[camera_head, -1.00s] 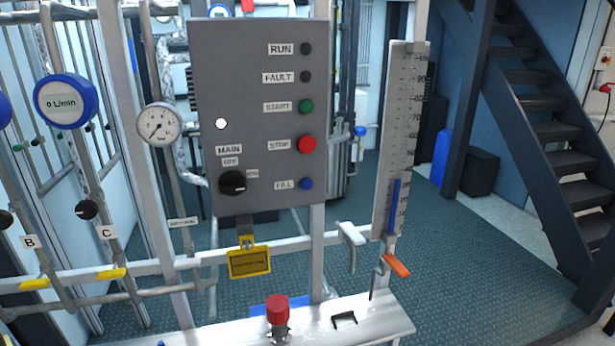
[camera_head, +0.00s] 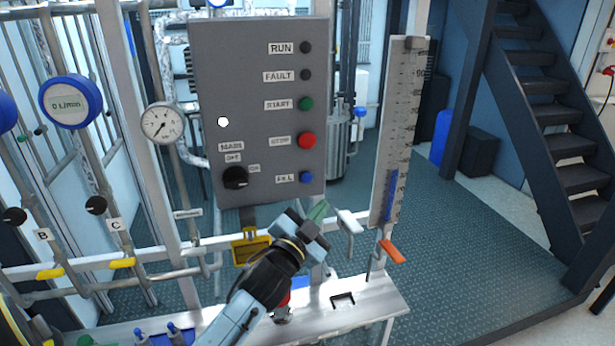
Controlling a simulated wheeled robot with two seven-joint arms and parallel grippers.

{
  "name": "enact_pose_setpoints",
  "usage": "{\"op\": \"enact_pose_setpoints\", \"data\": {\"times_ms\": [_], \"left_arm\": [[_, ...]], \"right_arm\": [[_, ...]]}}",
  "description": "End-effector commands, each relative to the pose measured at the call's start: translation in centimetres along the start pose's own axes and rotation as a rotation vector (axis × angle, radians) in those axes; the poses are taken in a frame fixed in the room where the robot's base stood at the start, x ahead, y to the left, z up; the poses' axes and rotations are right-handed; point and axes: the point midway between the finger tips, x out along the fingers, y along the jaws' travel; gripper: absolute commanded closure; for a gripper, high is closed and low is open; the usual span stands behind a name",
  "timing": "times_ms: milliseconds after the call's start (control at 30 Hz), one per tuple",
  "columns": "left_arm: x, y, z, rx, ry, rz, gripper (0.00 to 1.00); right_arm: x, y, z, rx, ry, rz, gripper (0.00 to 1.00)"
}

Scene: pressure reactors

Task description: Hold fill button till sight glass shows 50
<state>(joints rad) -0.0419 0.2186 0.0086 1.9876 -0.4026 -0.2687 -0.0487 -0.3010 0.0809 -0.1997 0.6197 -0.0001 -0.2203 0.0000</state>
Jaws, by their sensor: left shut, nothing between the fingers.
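The blue FILL button (camera_head: 306,177) is at the lower right of the grey control panel (camera_head: 262,75). My left gripper (camera_head: 319,210) is shut and empty. In the picture its green-tipped fingers are just below the panel's lower edge and below the button, apart from it. The sight glass (camera_head: 404,110) is a tall pale scale right of the panel. Its blue column (camera_head: 391,197) fills roughly the lower two-fifths; the small numbers beside its top are hard to read. My right gripper is not in view.
The red STOP button (camera_head: 307,140) and green START button (camera_head: 306,104) are above FILL. The black MAIN switch (camera_head: 235,178) is to the left. A white bracket (camera_head: 349,222) and an orange valve handle (camera_head: 391,251) are right of the gripper. My arm partly hides a red knob.

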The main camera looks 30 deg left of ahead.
Motion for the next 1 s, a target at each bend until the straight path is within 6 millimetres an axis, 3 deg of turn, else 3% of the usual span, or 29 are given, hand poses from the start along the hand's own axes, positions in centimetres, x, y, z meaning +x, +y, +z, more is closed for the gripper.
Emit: {"op": "enact_pose_setpoints", "data": {"times_ms": [367, 1000], "left_arm": [[0.4, -0.2, 0.4, 0.001, 0.000, 0.001, 1.00], [5.7, -4.0, 4.2, 0.000, -0.001, 0.001, 1.00]], "right_arm": [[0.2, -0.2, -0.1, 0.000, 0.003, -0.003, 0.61], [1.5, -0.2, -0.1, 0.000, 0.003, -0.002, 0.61]]}}
